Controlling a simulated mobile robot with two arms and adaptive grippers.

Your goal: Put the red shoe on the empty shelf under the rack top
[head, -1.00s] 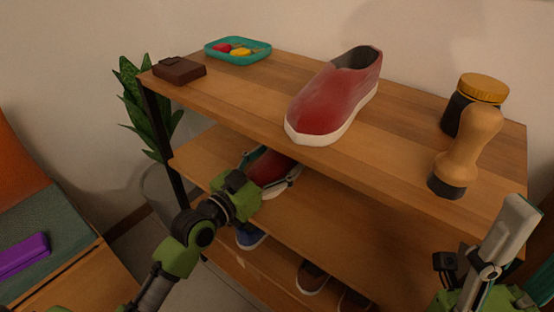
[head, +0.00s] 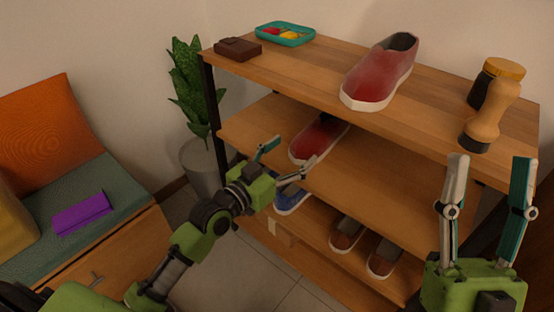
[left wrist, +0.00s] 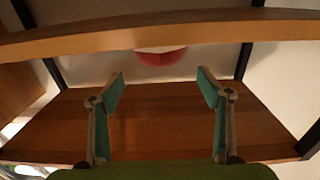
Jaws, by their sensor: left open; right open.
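A red shoe (head: 318,138) with a pale sole rests on the middle shelf (head: 375,180), just under the rack top. My left gripper (head: 291,155) is open in front of this shoe at the shelf's front edge, with nothing held. In the left wrist view its spread fingers (left wrist: 161,74) are empty, and part of the red shoe (left wrist: 162,58) shows beyond them, partly hidden by a board. A second red shoe (head: 382,75) stands on the rack top (head: 310,70). My right gripper (head: 491,162) is open and empty in front of the rack's right end.
Blue (head: 291,201) and brown shoes (head: 347,232) fill the lower shelf. A plant (head: 192,95) stands left.

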